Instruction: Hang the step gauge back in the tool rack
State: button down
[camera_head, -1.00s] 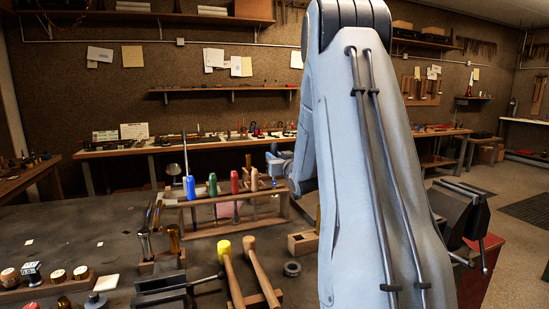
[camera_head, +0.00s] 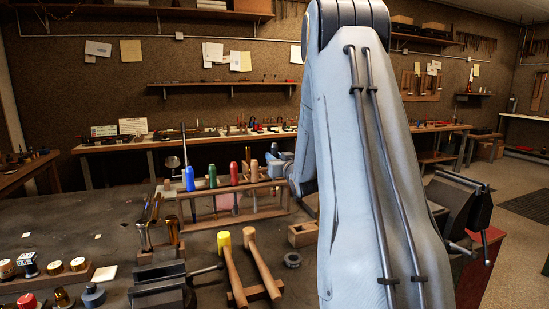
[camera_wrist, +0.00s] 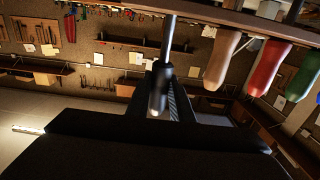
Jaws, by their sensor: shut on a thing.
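The tool rack (camera_head: 262,213) is a wooden frame on the bench. Tools with blue (camera_head: 190,178), green (camera_head: 212,175), red (camera_head: 235,172) and plain wood (camera_head: 254,170) handles stand in its top rail. My gripper (camera_wrist: 160,88) is shut on a slim grey metal rod, the step gauge (camera_wrist: 158,95), between its dark fingers in the wrist view. The wood, red and green handles show at the upper right there, apart from the gauge. In the head view my wrist is at the rack's right end; my arm hides the fingers and the gauge.
Two mallets (camera_head: 232,270) lean in a wooden holder in front of the rack. A small wooden box (camera_head: 303,234) and a dark ring (camera_head: 292,260) lie right of them. A dark vise (camera_head: 157,285) stands front left.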

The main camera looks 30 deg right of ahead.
aim_at(275, 181)
jog(key=shift+f+b, duration=1.75)
jog(key=shift+f, duration=1)
jog(key=c, duration=1.5)
grip_release()
jog(key=shift+b+v, duration=0.65)
jog(key=shift+v, duration=3.3)
